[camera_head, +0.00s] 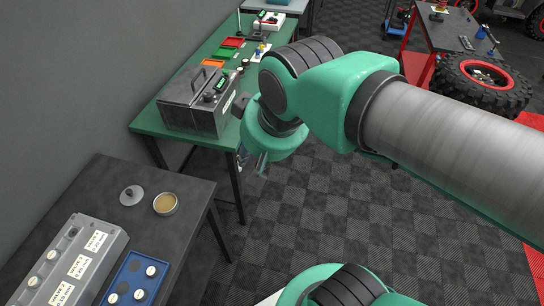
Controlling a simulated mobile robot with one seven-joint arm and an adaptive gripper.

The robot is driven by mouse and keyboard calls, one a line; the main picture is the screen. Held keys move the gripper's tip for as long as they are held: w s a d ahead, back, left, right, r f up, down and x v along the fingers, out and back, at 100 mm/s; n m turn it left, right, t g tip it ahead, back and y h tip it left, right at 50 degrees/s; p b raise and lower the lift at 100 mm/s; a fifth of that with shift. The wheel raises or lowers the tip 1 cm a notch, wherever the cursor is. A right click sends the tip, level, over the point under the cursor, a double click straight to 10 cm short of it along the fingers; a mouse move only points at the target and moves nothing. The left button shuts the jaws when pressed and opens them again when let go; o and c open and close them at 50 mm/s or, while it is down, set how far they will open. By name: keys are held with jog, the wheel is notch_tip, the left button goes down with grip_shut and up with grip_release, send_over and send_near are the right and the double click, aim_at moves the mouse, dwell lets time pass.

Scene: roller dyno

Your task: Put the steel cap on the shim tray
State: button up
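A round grey metal lid with a small knob (132,195), which looks like the steel cap, lies on the dark table at lower left. The blue tray (122,281), which looks like the shim tray, sits nearer on the same table. It holds several pale round discs and has dark round recesses; its near end is cut off by the frame. My gripper (261,166) hangs below my green wrist, right of the dark table and away from the lid and the tray. It is mostly hidden by the wrist, and its fingers are too small to read.
An open round tin with tan contents (165,204) stands beside the lid. A grey labelled block (72,262) lies left of the tray. A grey metal case (190,108) stands on the green bench (150,122) behind. The dark table's right part is clear.

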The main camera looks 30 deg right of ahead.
jog(key=s+d, duration=0.2)
jog(key=shift+s+d, duration=0.35)
jog(key=shift+s, duration=0.05)
